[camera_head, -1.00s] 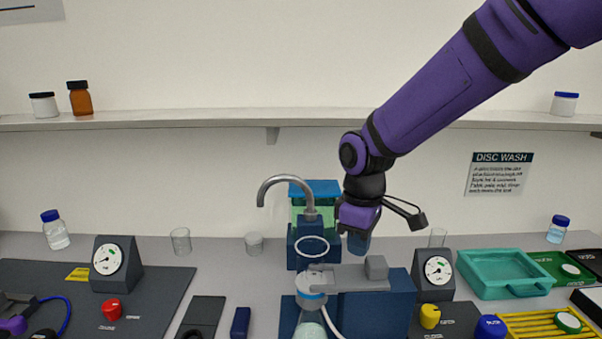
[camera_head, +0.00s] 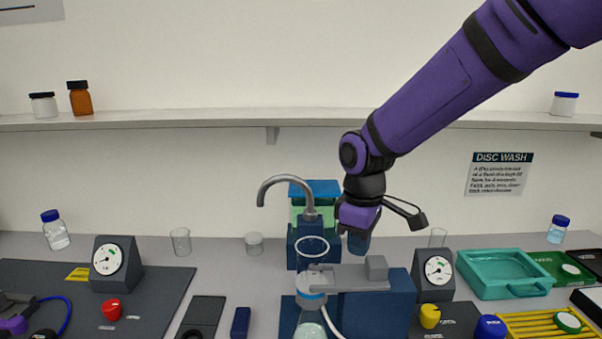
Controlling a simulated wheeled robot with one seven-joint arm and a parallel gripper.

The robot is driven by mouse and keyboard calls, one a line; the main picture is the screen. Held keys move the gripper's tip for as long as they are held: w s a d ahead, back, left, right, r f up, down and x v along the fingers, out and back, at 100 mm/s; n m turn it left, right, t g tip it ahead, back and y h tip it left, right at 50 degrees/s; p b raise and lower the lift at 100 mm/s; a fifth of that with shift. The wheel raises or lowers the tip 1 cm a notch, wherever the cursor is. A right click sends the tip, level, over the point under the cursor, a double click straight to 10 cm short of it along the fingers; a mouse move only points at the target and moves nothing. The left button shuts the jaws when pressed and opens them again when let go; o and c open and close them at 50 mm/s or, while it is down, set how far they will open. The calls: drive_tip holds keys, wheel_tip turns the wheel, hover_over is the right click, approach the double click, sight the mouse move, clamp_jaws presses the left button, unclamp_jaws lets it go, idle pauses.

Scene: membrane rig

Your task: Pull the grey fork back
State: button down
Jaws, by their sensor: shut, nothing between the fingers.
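The grey fork (camera_head: 345,279) lies level on top of a dark blue block (camera_head: 377,312), with a grey upright tab (camera_head: 376,267) at its right end. Its left end is at a clear cylinder (camera_head: 312,268) with a blue and white band below it. My gripper (camera_head: 358,240) points down behind the fork and above it in the picture, apart from the tab as far as I can see. Its fingers are small and dark here, partly hidden by its own body. It is shut and holds nothing.
A curved grey tap (camera_head: 284,182) stands just left of my gripper. A gauge (camera_head: 437,270) and a yellow knob (camera_head: 430,316) are right of the block. A teal tray (camera_head: 498,284) lies further right. A red knob (camera_head: 111,309) is on the left mat.

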sight(375, 260)
drive_tip(key=shift+f, duration=0.15)
drive_tip(key=shift+f, duration=1.7)
drive_tip(key=shift+d, duration=2.45)
drive_tip(key=shift+a, duration=0.65)
drive_tip(key=shift+r, duration=0.15)
drive_tip(key=shift+r, duration=3.9)
